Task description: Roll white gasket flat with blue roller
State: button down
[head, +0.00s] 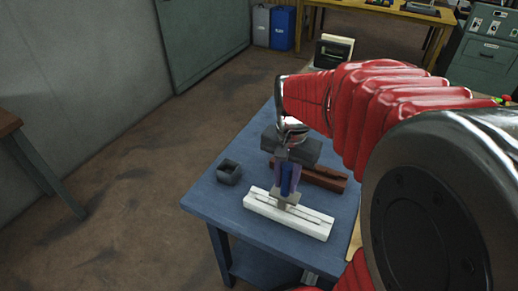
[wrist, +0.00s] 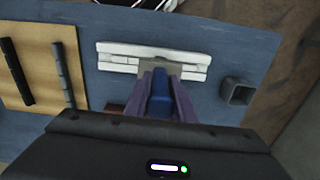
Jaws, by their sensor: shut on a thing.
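A long white slotted bar (head: 262,208) lies on the blue table; I cannot tell the white gasket apart from it. It also shows across the upper middle of the wrist view (wrist: 120,58). My gripper (head: 289,188) points down over the bar's middle, its purple fingers shut on the blue roller's handle (head: 286,178). The handle shows between the fingers in the wrist view (wrist: 161,92). A pale grey piece (head: 285,199) at the handle's lower end appears at the bar's top; exact contact is hard to tell. The fingers hide part of the bar in the wrist view.
A dark grey open square box (head: 229,173) stands on the blue table (head: 215,200) left of the bar. A reddish-brown block (head: 325,179) lies behind the bar. The wrist view shows a tan board (wrist: 38,70) with dark strips.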

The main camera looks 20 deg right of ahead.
jog(key=shift+s+d, duration=0.35)
jog(key=shift+s, duration=0.1)
jog(key=shift+d, duration=0.1)
dwell(0.6)
jog(key=shift+s+d+f, duration=0.1)
jog(key=shift+s+d, duration=0.35)
jog(key=shift+s, duration=0.2)
jog(key=shift+s+d, duration=0.45)
jog(key=shift+s, duration=0.2)
jog(key=shift+s, duration=0.1)
jog(key=shift+s+d, duration=0.95)
jog(key=shift+s, duration=0.2)
jog(key=shift+s+d, duration=1)
jog(key=shift+s, duration=0.3)
